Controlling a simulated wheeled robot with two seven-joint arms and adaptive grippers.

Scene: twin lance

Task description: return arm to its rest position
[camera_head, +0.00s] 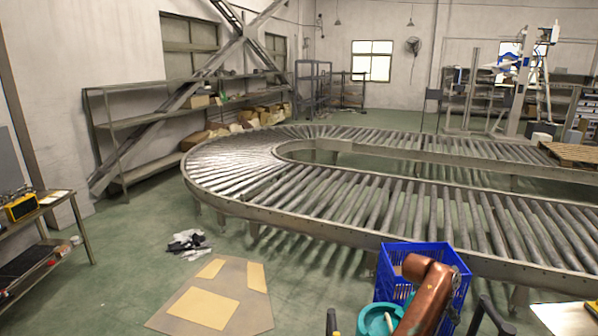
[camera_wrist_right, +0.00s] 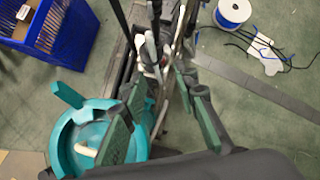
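My right gripper (camera_wrist_right: 158,88) shows in the right wrist view, with two dark fingers and green pads spread apart. It is open. Dark and pale rods or handles show between and beyond the fingers; no clear grip on any of them is visible. A copper-coloured arm link (camera_head: 428,292) is raised at the lower right of the head view, in front of a blue crate. My left gripper cannot be made out in the head view.
The blue crate (camera_head: 396,258) stands by the roller conveyor (camera_head: 330,195). A teal round container (camera_head: 375,318) is close by; it also shows beside the left finger in the wrist view (camera_wrist_right: 62,150). A blue-and-white spool (camera_wrist_right: 233,12) and cables lie on the floor.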

